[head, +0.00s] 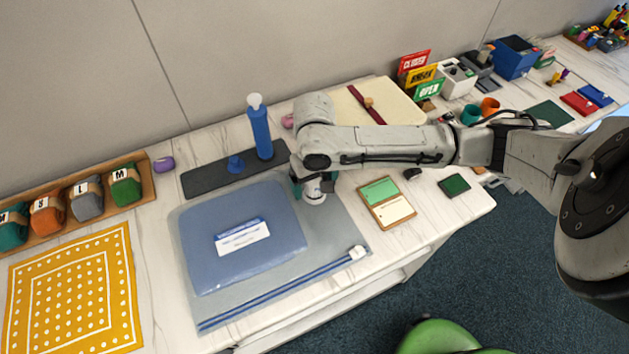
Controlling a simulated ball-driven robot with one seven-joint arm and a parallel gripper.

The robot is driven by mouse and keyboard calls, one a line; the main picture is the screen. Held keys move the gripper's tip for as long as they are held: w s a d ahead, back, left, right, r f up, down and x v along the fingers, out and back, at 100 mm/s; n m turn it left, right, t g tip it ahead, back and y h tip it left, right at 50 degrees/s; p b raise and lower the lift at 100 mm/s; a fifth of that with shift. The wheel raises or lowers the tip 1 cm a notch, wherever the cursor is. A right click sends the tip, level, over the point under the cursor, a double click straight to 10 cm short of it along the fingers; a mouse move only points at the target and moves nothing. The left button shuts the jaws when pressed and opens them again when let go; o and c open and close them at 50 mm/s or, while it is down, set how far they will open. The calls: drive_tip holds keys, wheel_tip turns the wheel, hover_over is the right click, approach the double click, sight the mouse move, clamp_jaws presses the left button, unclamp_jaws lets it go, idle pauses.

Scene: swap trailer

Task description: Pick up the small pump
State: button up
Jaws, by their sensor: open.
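A tall blue cylinder with a white top (260,132) stands upright on a dark grey mat (207,182); it looks like a hand pump. A small blue cone-shaped piece (236,164) is on the same mat, left of it. My gripper (314,186) points down at the upper right of a clear zip bag (335,225), right of the mat. It is open, with teal parts showing on both sides. A small round white thing (315,195) shows at its fingers; I cannot tell whether this is the small pump or a bag valve. My wrist hides part of it.
The bag holds a folded blue item (240,270) with a label. A green and cream card tray (387,202) and a small dark green pad (454,185) lie to the right, near the table edge. A cream board (395,105) is behind my arm.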

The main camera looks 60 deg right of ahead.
drive_tip(key=c, duration=1.4)
drive_tip(key=shift+r, duration=0.1)
drive_tip(key=shift+r, duration=0.6)
drive_tip(key=s+a+r+p, duration=0.1)
drive_tip(key=s+r+p, duration=0.1)
drive_tip(key=s+r, duration=0.2)
drive_tip(key=s+a+r+p, duration=0.1)
drive_tip(key=s+r+p, duration=0.1)
drive_tip(key=s, duration=0.3)
drive_tip(key=s+a+r+p, duration=0.1)
drive_tip(key=s+r+p, duration=0.1)
drive_tip(key=s+r, duration=0.2)
drive_tip(key=shift+s+a+r, duration=0.1)
drive_tip(key=shift+s+r, duration=0.15)
drive_tip(key=shift+r, duration=0.55)
